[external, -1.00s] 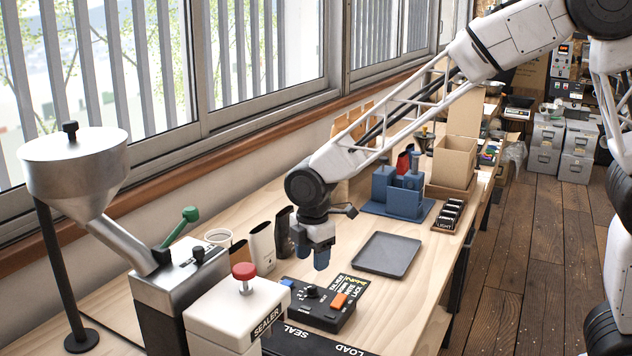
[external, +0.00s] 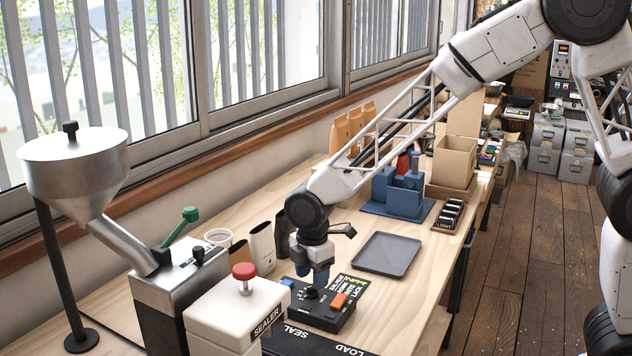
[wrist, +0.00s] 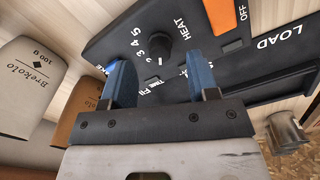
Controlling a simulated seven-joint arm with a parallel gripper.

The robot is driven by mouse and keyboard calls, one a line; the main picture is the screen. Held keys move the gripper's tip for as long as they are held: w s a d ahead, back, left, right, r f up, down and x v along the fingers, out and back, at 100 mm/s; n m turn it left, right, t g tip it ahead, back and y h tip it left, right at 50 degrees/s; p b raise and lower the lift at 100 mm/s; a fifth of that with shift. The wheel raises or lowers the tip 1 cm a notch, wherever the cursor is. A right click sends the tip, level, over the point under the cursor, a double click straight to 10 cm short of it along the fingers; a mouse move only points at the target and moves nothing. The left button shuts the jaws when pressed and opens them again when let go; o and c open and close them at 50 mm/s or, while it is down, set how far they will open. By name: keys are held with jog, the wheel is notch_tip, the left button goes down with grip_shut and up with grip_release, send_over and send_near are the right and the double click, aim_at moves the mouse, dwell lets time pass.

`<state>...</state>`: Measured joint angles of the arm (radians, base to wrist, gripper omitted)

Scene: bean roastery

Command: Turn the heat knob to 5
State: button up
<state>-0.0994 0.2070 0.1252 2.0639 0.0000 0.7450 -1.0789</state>
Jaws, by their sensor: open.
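The heat knob (wrist: 159,46) is a small round black knob on a black control panel (wrist: 100,42), with white numbers beside it and the word HEAT in the wrist view. In the external view the knob (external: 312,292) sits on the panel on the bench. My gripper (wrist: 158,85) has two blue fingers, open and apart, with nothing between them. In the wrist view the knob shows beyond the gap between the fingertips. In the external view my gripper (external: 312,280) is low over the knob. I cannot tell whether a finger touches it. The knob's setting is too small to read surely.
An orange switch (external: 338,301) is on the same panel, right of the knob. The white sealer (external: 235,315) with a red button stands at front left. Several bags and cups (external: 262,246) stand behind. A grey tray (external: 387,254) lies to the right.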

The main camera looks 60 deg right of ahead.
aim_at(312, 290)
jog(key=shift+f, duration=1.45)
jog(key=c, duration=0.9)
